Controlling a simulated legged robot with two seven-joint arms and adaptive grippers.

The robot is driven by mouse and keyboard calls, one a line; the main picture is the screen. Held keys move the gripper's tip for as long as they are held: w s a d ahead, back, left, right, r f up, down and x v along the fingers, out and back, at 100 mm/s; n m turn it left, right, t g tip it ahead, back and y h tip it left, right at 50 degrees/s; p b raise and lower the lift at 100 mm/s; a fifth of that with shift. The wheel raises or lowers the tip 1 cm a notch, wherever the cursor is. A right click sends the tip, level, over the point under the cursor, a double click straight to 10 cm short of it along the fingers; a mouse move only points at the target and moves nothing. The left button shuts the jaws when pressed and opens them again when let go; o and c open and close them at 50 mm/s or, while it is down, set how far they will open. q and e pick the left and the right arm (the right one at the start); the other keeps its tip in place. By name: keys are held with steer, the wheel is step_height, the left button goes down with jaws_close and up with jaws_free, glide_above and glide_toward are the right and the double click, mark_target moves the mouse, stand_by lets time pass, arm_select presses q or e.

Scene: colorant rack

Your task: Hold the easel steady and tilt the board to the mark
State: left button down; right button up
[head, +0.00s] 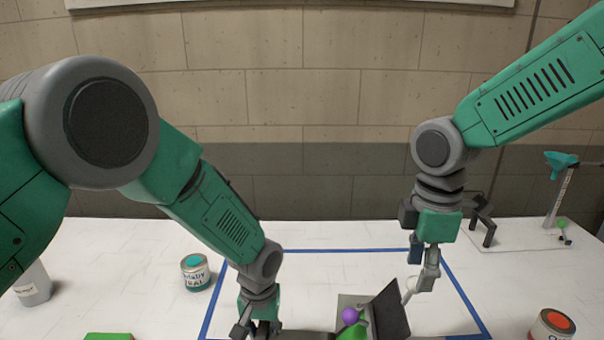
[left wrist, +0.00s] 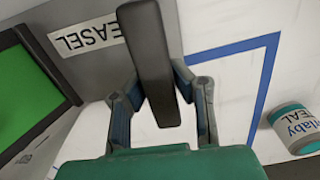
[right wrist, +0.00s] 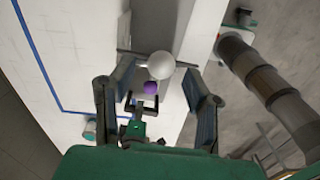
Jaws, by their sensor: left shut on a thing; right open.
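The easel's dark board (head: 391,310) leans at the bottom of the head view, beside a purple ball (head: 350,315) and a green part. A grey plate labelled EASEL (left wrist: 75,62) shows in the left wrist view. My left gripper (head: 262,331) is shut on the easel's dark grey bar (left wrist: 150,60). My right gripper (head: 420,285) is open beside the board's right side. A white ball (right wrist: 160,65) shows between its fingertips in the right wrist view, with no visible grip on it; the purple ball (right wrist: 150,88) appears below it. The easel's lower part is cut off in the head view.
Blue tape (head: 330,251) outlines an area around the easel. A teal paint can (head: 195,272) stands left, an orange-topped can (head: 552,325) right. A white bottle (head: 33,285) stands far left; a funnel stand (head: 557,195) is back right. The white table behind the easel is clear.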

step_height(320, 180, up, 8)
steer(key=shift+f, duration=0.2)
steer(key=shift+d, duration=0.1)
arm_select(q)
steer(key=c, duration=1.3)
jaws_free()
steer(key=shift+c, duration=0.2)
steer(key=shift+r, duration=0.1)
